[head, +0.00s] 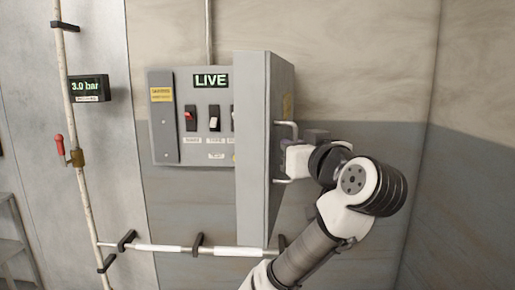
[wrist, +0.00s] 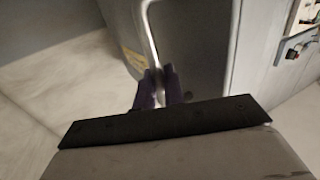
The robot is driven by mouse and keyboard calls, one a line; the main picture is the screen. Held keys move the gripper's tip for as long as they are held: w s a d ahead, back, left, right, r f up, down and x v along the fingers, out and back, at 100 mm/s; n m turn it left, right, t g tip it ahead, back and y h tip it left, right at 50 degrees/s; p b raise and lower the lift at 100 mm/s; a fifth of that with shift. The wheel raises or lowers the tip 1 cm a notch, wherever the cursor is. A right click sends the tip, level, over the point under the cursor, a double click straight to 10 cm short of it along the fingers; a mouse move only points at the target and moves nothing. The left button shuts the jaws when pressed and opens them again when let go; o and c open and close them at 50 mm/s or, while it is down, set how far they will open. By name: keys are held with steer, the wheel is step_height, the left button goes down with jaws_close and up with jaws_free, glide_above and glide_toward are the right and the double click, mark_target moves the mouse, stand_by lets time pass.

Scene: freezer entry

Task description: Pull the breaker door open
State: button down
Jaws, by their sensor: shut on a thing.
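The breaker door (head: 266,150) is a grey panel that stands swung out from the breaker box (head: 217,85), seen nearly edge-on in the head view. Its light metal bar handle (head: 287,124) is on the door's outer face, at the right. My gripper (wrist: 158,88) is shut on the handle, with its dark fingers on both sides of the bar in the wrist view. In the head view the fingers are small and partly hidden by my wrist. Inside the box are switches and a green "LIVE" display (head: 211,80); the door hides the box's right part.
A pipe (head: 75,120) with a red-handled valve (head: 60,145) runs down the left wall, beside a "3.0 bar" display (head: 90,88). A white horizontal pipe (head: 160,248) runs below the box. The wall right of my arm is clear.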

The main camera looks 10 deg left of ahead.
steer(key=w+d+n+g+y, duration=0.2)
steer(key=w+d+y, duration=0.1)
steer(key=d, duration=0.7)
steer(key=shift+w+n+g+y, duration=0.2)
steer(key=shift+n+g+y, duration=0.1)
steer(key=shift+n, duration=0.1)
steer(key=c, duration=1.6)
jaws_free()
steer(key=shift+a, duration=0.1)
steer(key=b+v, duration=0.5)
steer(key=v, duration=0.8)
steer(key=shift+s+d, duration=0.25)
steer(key=shift+d, duration=0.05)
steer(key=shift+r, duration=0.1)
